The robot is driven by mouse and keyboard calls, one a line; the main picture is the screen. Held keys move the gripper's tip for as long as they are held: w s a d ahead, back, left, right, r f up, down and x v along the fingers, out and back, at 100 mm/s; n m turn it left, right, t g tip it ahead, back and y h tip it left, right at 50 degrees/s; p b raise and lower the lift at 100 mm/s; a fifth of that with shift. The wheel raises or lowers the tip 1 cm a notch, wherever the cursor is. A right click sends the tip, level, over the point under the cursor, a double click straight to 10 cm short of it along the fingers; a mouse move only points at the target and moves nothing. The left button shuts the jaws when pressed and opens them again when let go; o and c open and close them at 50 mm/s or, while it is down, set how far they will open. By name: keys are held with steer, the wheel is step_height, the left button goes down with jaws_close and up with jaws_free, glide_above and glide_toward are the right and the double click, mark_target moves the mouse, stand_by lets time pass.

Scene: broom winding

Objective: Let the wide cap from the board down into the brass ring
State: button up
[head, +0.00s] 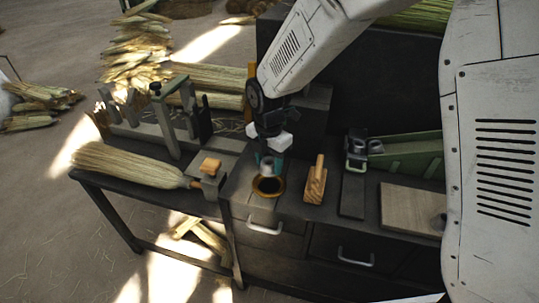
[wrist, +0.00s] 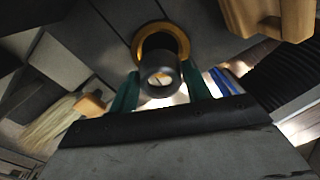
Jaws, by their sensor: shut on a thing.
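The wide cap (head: 267,170) is a grey metal cylinder. My gripper (head: 269,163) is shut on it, with a teal finger on either side. In the wrist view the cap (wrist: 160,77) sits between the fingertips (wrist: 160,82) with its hollow end toward the camera. The brass ring (head: 268,194) lies on the dark bench top just below the cap. In the wrist view the ring (wrist: 178,35) shows beyond the cap, which hides its lower part. The cap appears to be above the ring; the exact gap is hard to tell. The wooden board (head: 412,207) lies to the right.
A wooden block with a handle (head: 316,183) stands close to the right of the ring. A broom head (head: 130,165) and a small clamp block (head: 210,172) are on the left. A green ramp fixture (head: 405,155) stands behind the board.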

mark_target(269, 175)
steer(key=shift+f, duration=2.65)
steer(key=o, duration=1)
steer(key=shift+r, duration=3.95)
